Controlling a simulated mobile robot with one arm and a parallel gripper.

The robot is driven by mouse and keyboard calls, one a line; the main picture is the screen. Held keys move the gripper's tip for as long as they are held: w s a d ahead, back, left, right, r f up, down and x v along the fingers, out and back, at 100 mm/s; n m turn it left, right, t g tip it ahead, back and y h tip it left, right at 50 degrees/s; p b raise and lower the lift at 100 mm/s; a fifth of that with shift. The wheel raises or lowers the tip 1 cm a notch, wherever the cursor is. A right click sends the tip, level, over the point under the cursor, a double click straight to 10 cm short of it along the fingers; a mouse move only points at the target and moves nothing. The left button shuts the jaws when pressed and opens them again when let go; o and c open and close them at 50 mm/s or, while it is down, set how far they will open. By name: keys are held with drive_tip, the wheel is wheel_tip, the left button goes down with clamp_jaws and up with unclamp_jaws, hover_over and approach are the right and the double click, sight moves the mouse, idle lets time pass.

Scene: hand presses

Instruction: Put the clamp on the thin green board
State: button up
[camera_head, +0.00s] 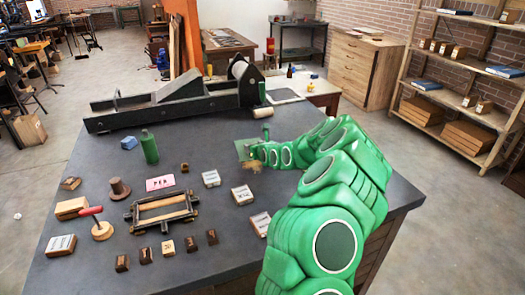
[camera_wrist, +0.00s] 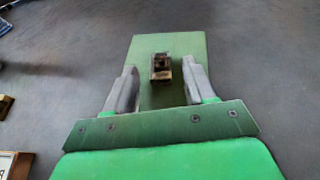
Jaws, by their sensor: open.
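The thin green board (camera_wrist: 142,48) lies flat on the dark table top in the wrist view. It also shows in the head view (camera_head: 242,148), right of the green bottle. A small dark-brown and brass block, which looks like the clamp (camera_wrist: 161,68), sits over the board's middle in the wrist view. It appears to rest on the board. My gripper (camera_wrist: 160,82) is open, with one grey finger on each side of the block and a gap to both. In the head view my gripper (camera_head: 257,152) is at the board and hides much of the clamp.
A large black press (camera_head: 180,102) stands along the table's back. A green bottle (camera_head: 149,147), a wooden frame (camera_head: 162,211), a pink card (camera_head: 160,183) and several small blocks and white-labelled boxes lie to the left. Bare table surrounds the board.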

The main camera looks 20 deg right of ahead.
drive_tip(key=shift+v, duration=5.1)
